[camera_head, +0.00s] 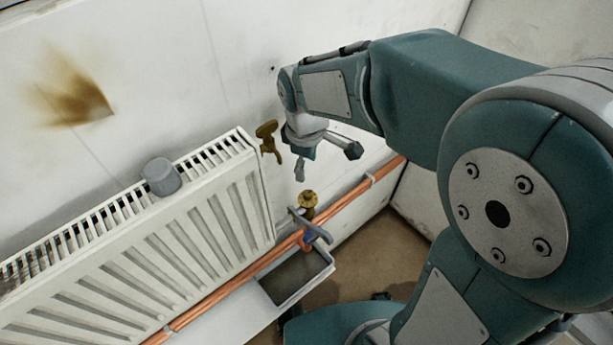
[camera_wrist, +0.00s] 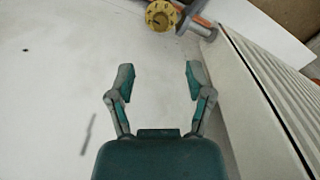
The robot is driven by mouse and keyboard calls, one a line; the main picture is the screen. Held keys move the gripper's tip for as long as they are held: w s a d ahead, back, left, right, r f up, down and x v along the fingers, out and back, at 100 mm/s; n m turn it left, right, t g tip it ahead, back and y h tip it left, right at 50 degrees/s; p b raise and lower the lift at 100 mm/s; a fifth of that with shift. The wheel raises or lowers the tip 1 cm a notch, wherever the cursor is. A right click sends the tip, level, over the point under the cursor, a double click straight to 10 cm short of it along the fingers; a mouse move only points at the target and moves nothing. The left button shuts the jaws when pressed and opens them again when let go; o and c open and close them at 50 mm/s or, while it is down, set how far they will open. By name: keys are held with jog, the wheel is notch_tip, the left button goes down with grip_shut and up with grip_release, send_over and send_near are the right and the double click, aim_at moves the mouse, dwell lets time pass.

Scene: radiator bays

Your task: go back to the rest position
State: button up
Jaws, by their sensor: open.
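My gripper (camera_head: 327,162) is at the wall end of the white radiator (camera_head: 215,215), above the pipe and to the right of a brass key-like piece (camera_head: 267,136). In the wrist view, my gripper (camera_wrist: 158,76) has its two fingers spread, with only white wall visible between them. It is open and empty. A brass valve knob (camera_head: 308,199) is below the gripper in the head view. It also shows at the top of the wrist view (camera_wrist: 161,15), beyond the fingertips and apart from them.
A grey cylinder (camera_head: 161,177) sits on the radiator's top. A grey handled piece (camera_head: 311,227) is by the valve, over a copper pipe (camera_head: 352,192). A tray (camera_head: 327,272) lies below. The wall (camera_head: 160,60) has a brown stain. Brown floor (camera_head: 385,245) shows to the right.

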jog(key=shift+r, duration=0.85)
jog(key=s+d+r+m+t, duration=0.5)
jog(key=s+d+r+m, duration=0.4)
jog(key=s+d+m, duration=0.2)
jog(key=shift+s+d+m, duration=0.2)
jog(key=shift+s+m, duration=0.4)
jog(key=shift+s, duration=0.3)
